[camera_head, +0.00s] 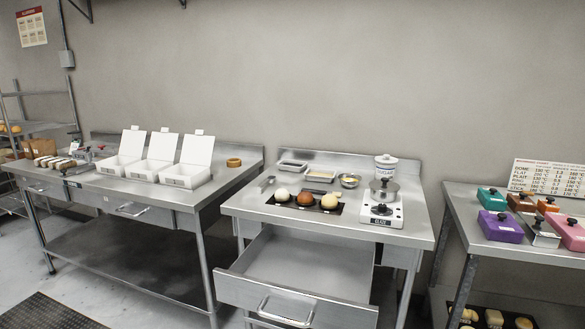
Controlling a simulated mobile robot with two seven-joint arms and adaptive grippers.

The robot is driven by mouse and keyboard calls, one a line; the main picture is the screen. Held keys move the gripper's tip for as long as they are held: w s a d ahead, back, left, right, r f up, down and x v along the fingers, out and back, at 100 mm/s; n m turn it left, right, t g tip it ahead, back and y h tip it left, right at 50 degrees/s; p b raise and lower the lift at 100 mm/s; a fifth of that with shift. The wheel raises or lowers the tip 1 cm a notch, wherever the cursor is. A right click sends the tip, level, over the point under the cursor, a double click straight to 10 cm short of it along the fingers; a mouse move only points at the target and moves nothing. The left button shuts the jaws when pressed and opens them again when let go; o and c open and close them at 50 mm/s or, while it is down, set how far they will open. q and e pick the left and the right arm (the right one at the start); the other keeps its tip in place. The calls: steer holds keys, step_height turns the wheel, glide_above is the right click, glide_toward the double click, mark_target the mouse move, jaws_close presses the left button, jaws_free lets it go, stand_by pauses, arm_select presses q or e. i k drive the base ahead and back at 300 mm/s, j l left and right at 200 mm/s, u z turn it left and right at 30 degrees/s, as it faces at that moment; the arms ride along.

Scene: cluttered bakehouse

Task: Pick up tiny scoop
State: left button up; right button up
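I cannot single out a tiny scoop with certainty. A small metal item (267,182) lies at the left of the middle steel table (240,203), beside a dark tray; it is too small to identify. Behind the tray are two shallow metal pans, one of them (320,175) with pale yellow contents, and a small round metal bowl (349,181). Neither of my grippers is in view.
The middle table's drawer (292,290) is pulled far out and looks empty. The left table (110,188) bears three open white boxes and smaller items. The right table (455,200) holds coloured boxes with dark knobs. A dark mat (48,312) lies on the floor.

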mark_target(266, 184)
steer(key=i+j+z, duration=0.1)
steer(key=z, duration=0.7)
steer(key=j+z, duration=0.7)
steer(key=j, duration=0.2)
steer(key=j+z, duration=0.35)
steer(key=j, duration=0.6)
steer(key=k+j, duration=0.1)
steer(key=j, duration=0.4)
steer(key=k+j+z, duration=0.1)
steer(key=j, duration=0.35)
steer(key=k+j, duration=0.1)
steer(key=j, duration=0.4)
steer(key=k+j+z, duration=0.1)
steer(key=j, duration=0.35)
